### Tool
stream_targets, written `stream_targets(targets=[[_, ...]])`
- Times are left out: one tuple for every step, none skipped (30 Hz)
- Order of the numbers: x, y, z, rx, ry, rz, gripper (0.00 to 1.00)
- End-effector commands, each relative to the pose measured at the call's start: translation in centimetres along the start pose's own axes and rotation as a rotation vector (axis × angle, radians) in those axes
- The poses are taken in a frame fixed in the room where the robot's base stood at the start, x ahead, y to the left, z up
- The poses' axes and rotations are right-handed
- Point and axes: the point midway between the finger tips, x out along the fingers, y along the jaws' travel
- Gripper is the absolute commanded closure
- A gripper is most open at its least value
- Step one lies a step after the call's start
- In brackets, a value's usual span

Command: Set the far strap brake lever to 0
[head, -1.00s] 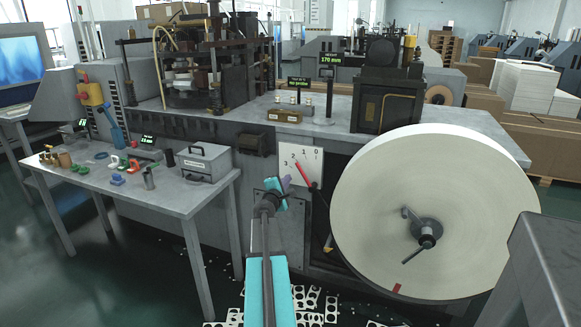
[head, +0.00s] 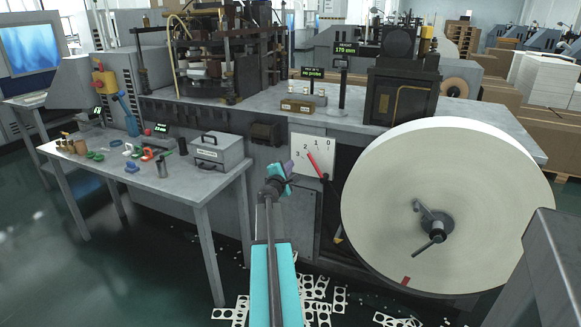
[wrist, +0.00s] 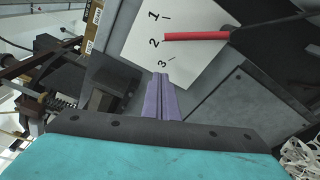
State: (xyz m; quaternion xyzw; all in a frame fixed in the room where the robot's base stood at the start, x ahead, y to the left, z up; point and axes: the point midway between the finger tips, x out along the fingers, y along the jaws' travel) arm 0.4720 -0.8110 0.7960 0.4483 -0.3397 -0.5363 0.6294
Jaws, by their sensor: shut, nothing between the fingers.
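A white dial plate (head: 323,148) marked 3, 2, 1, 0 is on the front of the machine. A lever with a red handle (head: 314,161) lies across it, its tip at the 2. In the wrist view the red handle (wrist: 197,36) points at the 2 on the plate (wrist: 185,62), and its dark arm runs off to the right. My gripper (head: 289,168) is just left of the plate in the head view. Its purple fingers (wrist: 161,80) are shut and empty, apart from the handle, near the 3 in the wrist view.
A large cream paper reel (head: 447,190) with a dark hub crank stands right of the dial. A grey table (head: 190,185) with small tools and a grey box (head: 219,151) stands left. Punched paper scraps (head: 318,300) lie on the floor below.

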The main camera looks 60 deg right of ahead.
Motion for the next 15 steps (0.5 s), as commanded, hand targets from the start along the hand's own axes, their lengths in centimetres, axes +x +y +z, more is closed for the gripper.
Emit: stream_targets(targets=[[0.6, 0.0, 0.0, 0.000, 0.000, 0.000, 1.00], [0.8, 0.0, 0.0, 0.000, 0.000, 0.000, 1.00], [1.2, 0.0, 0.0, 0.000, 0.000, 0.000, 1.00], [1.5, 0.0, 0.0, 0.000, 0.000, 0.000, 1.00], [1.7, 0.0, 0.0, 0.000, 0.000, 0.000, 1.00], [2.1, 0.0, 0.0, 0.000, 0.000, 0.000, 1.00], [2.4, 0.0, 0.0, 0.000, 0.000, 0.000, 1.00], [2.6, 0.0, 0.0, 0.000, 0.000, 0.000, 1.00], [3.0, 0.0, 0.0, 0.000, 0.000, 0.000, 1.00], [3.2, 0.0, 0.0, 0.000, 0.000, 0.000, 1.00], [3.5, 0.0, 0.0, 0.000, 0.000, 0.000, 1.00], [3.8, 0.0, 0.0, 0.000, 0.000, 0.000, 1.00], [4.1, 0.0, 0.0, 0.000, 0.000, 0.000, 1.00], [4.4, 0.0, 0.0, 0.000, 0.000, 0.000, 1.00], [4.7, 0.0, 0.0, 0.000, 0.000, 0.000, 1.00]])
